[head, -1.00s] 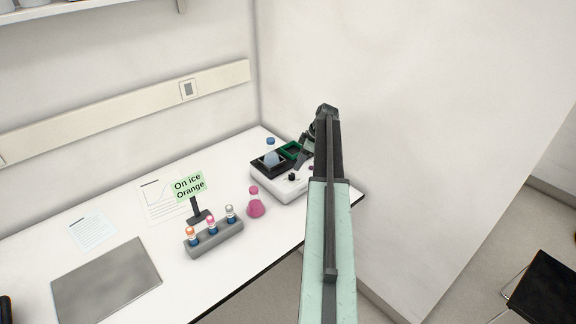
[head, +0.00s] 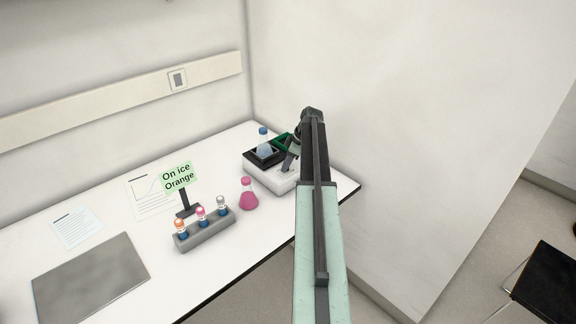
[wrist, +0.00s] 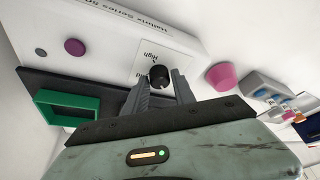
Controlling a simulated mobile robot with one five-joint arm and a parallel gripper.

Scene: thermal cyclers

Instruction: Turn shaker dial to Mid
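The shaker (head: 262,177) is a white box with a black platform at the far end of the bench. Its black round dial (wrist: 160,77) shows in the wrist view, beside a label reading "High" with another word partly hidden. My gripper (wrist: 161,85) is open, with one finger on each side of the dial; I cannot tell whether they touch it. In the head view my gripper (head: 288,164) is over the shaker's front and hides the dial. A purple button (wrist: 74,47) is on the same front panel.
A pink flask (head: 248,196) stands close to the shaker's left. A tube rack (head: 205,230) and an "On ice Orange" sign (head: 177,178) stand further left. A wall is close behind.

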